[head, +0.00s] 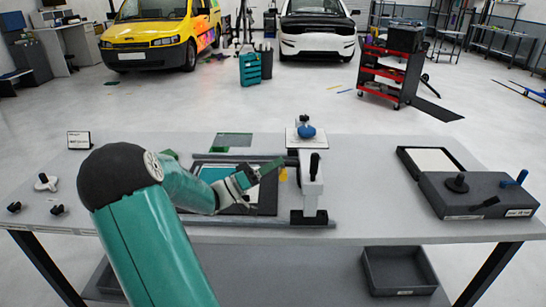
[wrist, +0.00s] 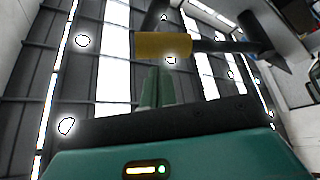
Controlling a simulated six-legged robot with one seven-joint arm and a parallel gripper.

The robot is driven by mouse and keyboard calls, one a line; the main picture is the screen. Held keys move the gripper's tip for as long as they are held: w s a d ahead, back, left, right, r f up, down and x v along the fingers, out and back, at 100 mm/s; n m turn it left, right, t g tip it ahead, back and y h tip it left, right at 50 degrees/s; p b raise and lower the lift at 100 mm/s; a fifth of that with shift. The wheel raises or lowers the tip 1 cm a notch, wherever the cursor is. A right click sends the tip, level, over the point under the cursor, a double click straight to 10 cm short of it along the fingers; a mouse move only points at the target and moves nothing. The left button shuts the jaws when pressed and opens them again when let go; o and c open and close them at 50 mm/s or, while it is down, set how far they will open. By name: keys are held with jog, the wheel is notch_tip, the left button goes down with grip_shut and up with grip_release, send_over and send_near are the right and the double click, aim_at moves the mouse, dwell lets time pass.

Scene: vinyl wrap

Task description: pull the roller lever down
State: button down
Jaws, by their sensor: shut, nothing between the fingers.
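The roller press has a white upright housing (head: 313,182) on the table, with a black-tipped handle at its top. A small yellow part (head: 283,174) shows at its left side, just beyond my fingertips. In the wrist view a yellow sleeve (wrist: 165,45) sits on a dark bar (wrist: 225,46); this looks like the roller lever, but I cannot be sure. My gripper (head: 272,167) is shut and empty, its green fingers pointing right towards the housing. In the wrist view the fingers (wrist: 157,88) are together, with their tips below the yellow sleeve in the picture. Contact cannot be told.
A dark-framed panel (head: 262,204) lies on the table under my gripper. A blue knob (head: 306,131) on a white plate stands behind the press. A grey box (head: 475,196) and an open case (head: 433,160) are at the right. Bare table (head: 365,190) lies between.

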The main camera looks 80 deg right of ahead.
jog(key=shift+s+a+f, duration=0.1)
jog(key=shift+a+f, duration=0.1)
jog(key=shift+f, duration=0.3)
jog(key=shift+a+f, duration=0.15)
jog(key=shift+f, duration=0.3)
jog(key=shift+f, duration=0.15)
